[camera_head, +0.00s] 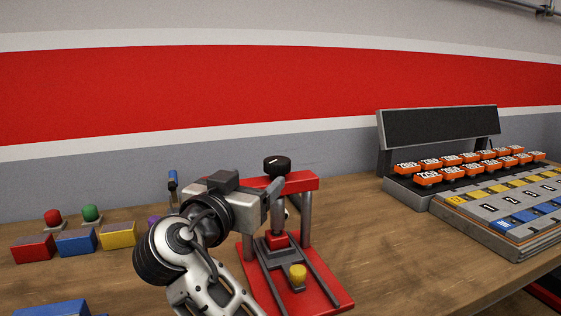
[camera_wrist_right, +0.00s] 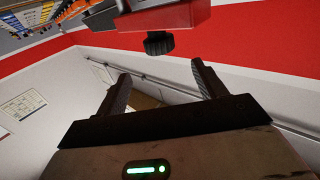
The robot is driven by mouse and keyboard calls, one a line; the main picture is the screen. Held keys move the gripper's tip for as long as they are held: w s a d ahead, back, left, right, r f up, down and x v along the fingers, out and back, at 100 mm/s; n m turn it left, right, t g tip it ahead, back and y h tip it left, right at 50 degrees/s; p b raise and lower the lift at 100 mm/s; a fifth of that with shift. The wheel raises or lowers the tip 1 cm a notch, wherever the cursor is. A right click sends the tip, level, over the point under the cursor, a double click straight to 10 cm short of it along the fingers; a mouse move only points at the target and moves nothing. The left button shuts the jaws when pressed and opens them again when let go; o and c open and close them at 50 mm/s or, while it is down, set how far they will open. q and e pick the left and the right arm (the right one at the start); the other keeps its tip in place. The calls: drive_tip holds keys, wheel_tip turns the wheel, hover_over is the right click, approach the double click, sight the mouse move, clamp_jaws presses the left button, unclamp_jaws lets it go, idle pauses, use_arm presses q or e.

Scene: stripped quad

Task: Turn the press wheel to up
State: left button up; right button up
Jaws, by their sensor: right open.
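The press (camera_head: 295,182) is a red frame with a red base, standing on the wooden bench in the head view. Its black press wheel (camera_head: 277,165) sits on top of the crossbar, with a short pale mark on its upper face. In the wrist view, which looks upside down, a black knob that seems to be the wheel (camera_wrist_right: 158,43) lies beyond the fingertips and between their lines, apart from both. My right gripper (camera_head: 279,199) is in front of the press, just below the wheel; its jaws (camera_wrist_right: 160,88) are open and empty. My left gripper is out of view.
A yellow knob (camera_head: 298,273) stands on the press base. Red, blue and yellow blocks (camera_head: 76,243) and red and green buttons (camera_head: 91,213) are at the left. A rack with orange tags (camera_head: 452,160) and a grey panel (camera_head: 510,210) are at the right. The bench right of the press is clear.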

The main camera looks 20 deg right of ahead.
sight(280, 157)
drive_tip(key=p+x, duration=0.2)
drive_tip(key=x, duration=1.1)
drive_tip(key=shift+p, duration=0.3)
drive_tip(key=c, duration=1)
